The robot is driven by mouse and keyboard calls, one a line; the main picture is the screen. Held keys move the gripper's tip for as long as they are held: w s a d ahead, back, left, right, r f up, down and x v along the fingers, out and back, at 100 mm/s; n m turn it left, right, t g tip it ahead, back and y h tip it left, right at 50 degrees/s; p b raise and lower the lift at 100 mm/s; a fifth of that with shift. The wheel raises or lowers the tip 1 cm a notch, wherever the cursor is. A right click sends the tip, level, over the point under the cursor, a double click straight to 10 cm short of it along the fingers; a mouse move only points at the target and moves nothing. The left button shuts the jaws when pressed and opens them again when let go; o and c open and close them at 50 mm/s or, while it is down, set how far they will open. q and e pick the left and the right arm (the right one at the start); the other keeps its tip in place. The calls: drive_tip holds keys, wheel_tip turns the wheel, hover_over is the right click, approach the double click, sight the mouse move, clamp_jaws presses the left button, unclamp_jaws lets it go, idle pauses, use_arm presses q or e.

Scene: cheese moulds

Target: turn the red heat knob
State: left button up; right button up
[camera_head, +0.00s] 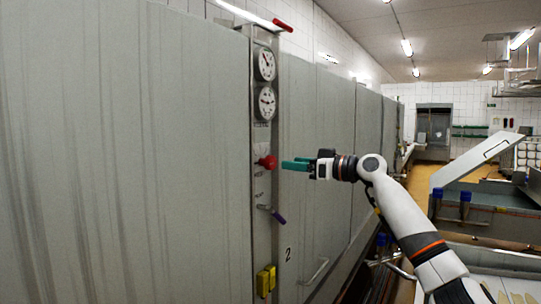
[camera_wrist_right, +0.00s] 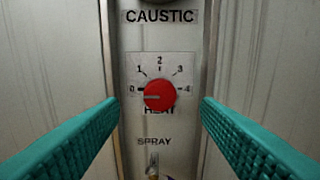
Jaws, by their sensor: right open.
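The red heat knob (camera_head: 268,162) sits on a narrow vertical control panel in the head view. In the right wrist view the knob (camera_wrist_right: 159,96) is round, with a dial marked 0 to 4 around it and a dark line on its face pointing left towards 0. My right gripper (camera_head: 284,165) is just to the right of the knob, pointing at it. Its green fingers are open in the right wrist view (camera_wrist_right: 158,112), one on each side of the knob and apart from it. My left gripper is not in view.
Two round gauges (camera_head: 265,82) are above the knob. Below it are a spray lever with a purple grip (camera_head: 278,217) and yellow switches (camera_head: 265,281). Flat grey metal panels (camera_head: 125,150) flank the control strip. A grey vat with a tilted lid (camera_head: 482,160) stands at the right.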

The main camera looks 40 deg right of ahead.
sight(273, 162)
drive_tip(key=p+x, duration=0.3)
drive_tip(key=x, duration=0.4)
drive_tip(key=shift+w+r, duration=0.1)
drive_tip(key=shift+w+a, duration=0.2)
drive_tip(key=shift+w, duration=0.35)
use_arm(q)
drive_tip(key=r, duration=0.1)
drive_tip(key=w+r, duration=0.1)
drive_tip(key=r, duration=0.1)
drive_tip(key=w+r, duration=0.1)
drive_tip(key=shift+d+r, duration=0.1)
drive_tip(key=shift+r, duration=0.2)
use_arm(e)
drive_tip(key=shift+w, duration=0.15)
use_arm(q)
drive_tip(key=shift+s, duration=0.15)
use_arm(e)
drive_tip(key=shift+c, duration=0.2)
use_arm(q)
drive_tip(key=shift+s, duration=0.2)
use_arm(e)
drive_tip(key=c, duration=0.9)
